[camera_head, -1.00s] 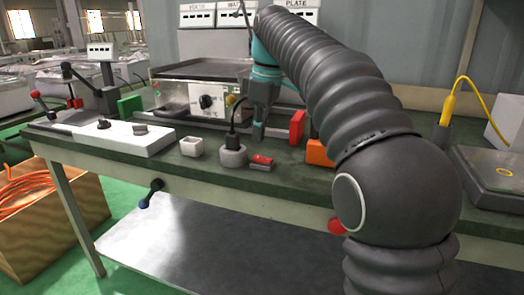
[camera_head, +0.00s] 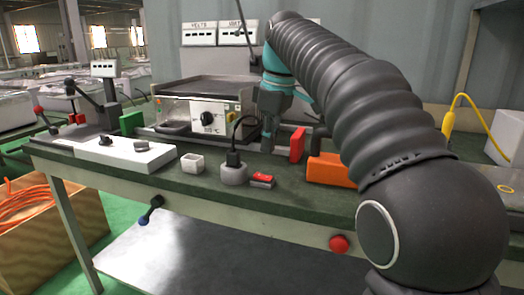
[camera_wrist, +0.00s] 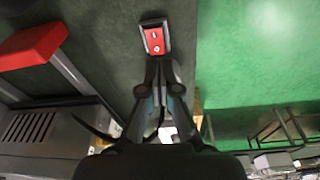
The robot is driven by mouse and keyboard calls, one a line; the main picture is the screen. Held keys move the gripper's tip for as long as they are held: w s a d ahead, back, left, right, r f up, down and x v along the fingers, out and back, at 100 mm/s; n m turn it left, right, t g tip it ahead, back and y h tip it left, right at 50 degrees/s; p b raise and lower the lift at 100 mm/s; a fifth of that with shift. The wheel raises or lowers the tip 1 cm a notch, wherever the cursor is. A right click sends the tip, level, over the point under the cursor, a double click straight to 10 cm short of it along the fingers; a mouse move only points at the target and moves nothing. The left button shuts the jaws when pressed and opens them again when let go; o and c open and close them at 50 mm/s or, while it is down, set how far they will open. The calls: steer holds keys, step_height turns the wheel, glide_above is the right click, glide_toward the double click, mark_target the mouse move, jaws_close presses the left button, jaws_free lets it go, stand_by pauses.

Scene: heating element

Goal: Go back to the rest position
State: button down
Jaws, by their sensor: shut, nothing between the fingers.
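My gripper (camera_head: 267,146) hangs pointing down over the bench, behind a small red-topped switch (camera_head: 262,181). Its fingers are shut and empty. In the wrist view my gripper (camera_wrist: 158,66) has its fingertips together, just below the red switch (camera_wrist: 154,40) in the picture and apparently above it in height. The exact gap cannot be told. My dark ribbed arm reaches across the right half of the head view and hides part of the bench.
The heating plate (camera_head: 207,117) stands left of my gripper. A black plug (camera_head: 234,158) sits on a grey round base (camera_head: 234,175). A red block (camera_head: 298,145) and an orange block (camera_head: 330,171) stand close on the right. A white box (camera_head: 192,163) is farther left.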

steer(key=s+d+m, duration=0.1)
steer(key=s, duration=0.1)
steer(key=s+d+f+m, duration=0.1)
steer(key=s+d, duration=0.1)
steer(key=s+d+f+m+t, duration=0.1)
steer(key=s+d, duration=0.1)
steer(key=shift+s+m, duration=0.25)
steer(key=shift+m, duration=0.05)
steer(key=s+d+f+m+t, duration=0.1)
steer(key=s+d+f+m, duration=0.3)
steer(key=s+f, duration=0.5)
steer(key=s+d+f+m+t+h, duration=0.1)
steer(key=s+d+f+m, duration=0.4)
steer(key=s+f, duration=0.5)
steer(key=shift+s+f+t+h, duration=0.2)
steer(key=shift+s+t+h, duration=0.15)
steer(key=shift+t, duration=0.35)
steer(key=shift+d, duration=0.1)
steer(key=w+a+r+n+y+b, duration=0.2)
steer(key=w+r+n+y, duration=0.1)
steer(key=w+r, duration=0.5)
steer(key=w+a+r+n+g+y+b, duration=0.1)
steer(key=w+a+r+n+y+b, duration=0.1)
steer(key=w+r+n, duration=0.4)
steer(key=w+a+r+n+g+y+b, duration=0.1)
steer(key=w+r+n+y, duration=0.4)
steer(key=w+r, duration=0.5)
steer(key=shift+w+a+r+b, duration=0.2)
steer(key=shift+a+r+b, duration=0.25)
steer(key=shift+a+b, duration=0.4)
